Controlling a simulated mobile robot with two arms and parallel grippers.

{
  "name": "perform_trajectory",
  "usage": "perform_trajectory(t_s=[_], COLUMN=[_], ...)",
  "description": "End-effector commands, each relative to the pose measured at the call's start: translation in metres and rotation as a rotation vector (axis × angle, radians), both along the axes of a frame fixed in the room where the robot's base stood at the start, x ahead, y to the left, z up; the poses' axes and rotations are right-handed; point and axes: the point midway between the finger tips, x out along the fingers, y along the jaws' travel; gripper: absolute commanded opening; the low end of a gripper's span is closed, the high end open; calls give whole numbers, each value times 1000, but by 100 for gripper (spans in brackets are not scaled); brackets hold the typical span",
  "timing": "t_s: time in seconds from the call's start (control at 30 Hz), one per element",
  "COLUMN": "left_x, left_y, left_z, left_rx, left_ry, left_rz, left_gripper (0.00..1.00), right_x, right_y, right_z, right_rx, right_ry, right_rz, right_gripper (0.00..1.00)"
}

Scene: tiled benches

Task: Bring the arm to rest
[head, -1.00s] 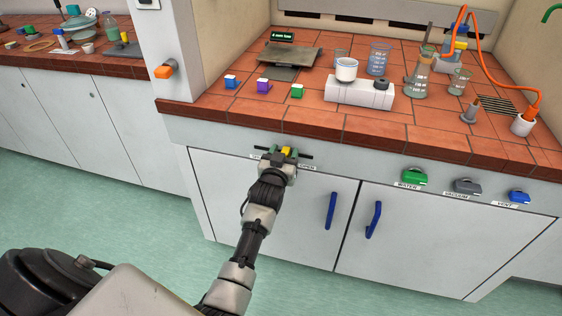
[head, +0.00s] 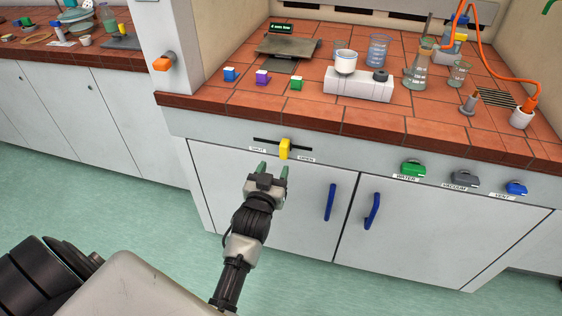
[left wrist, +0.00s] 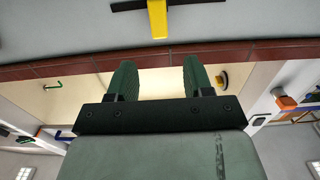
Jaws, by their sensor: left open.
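My left gripper (head: 272,172) is open and empty in front of the white cabinet doors, below and a little to the left of a yellow slider handle (head: 285,149). The handle sits on a dark horizontal slot in the bench front, between labels that read SHUT and OPEN, nearer the OPEN label. In the left wrist view the two green fingers (left wrist: 156,80) stand apart with nothing between them. The yellow handle (left wrist: 157,18) shows beyond the fingertips, apart from them. My right gripper is not in view.
Blue door handles (head: 330,202) stick out to the right of the gripper. Green, grey and blue knobs (head: 413,168) line the bench front. Small coloured blocks (head: 262,77), a white block stand (head: 358,86) and glassware stand on the tiled bench top (head: 320,115). The green floor is clear.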

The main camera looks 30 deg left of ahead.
Motion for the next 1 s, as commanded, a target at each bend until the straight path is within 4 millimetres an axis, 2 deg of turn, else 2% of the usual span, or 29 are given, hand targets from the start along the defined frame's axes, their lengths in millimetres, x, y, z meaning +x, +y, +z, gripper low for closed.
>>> perform_trajectory(t_s=[0.17,0.27,0.37,0.47,0.53,0.6,0.67,0.7,0.77,0.8,0.87,1.0], left_x=[0,0,-2,-14,-33,-58,-85,-106,-139,-163,-201,-297], left_y=[0,-3,-14,-33,-47,-60,-68,-73,-78,-80,-81,-76], left_z=[0,-9,-42,-101,-149,-195,-232,-255,-287,-306,-332,-378], left_rx=[0,-3,-14,-28,-37,-43,-47,-49,-48,-48,-45,-34], left_ry=[0,25,108,257,379,502,606,676,779,847,948,1172], left_rz=[0,-9,-43,-98,-140,-179,-209,-227,-251,-267,-287,-323], left_gripper=[51,51,51,51,51,51,51,51,51,51,51,51], right_x=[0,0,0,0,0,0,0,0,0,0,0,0], right_y=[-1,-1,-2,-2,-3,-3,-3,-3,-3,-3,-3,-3], right_z=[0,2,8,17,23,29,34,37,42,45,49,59], right_rx=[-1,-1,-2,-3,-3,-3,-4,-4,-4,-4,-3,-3], right_ry=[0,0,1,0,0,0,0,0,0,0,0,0], right_rz=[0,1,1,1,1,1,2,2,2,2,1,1], right_gripper=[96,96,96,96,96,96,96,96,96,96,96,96])
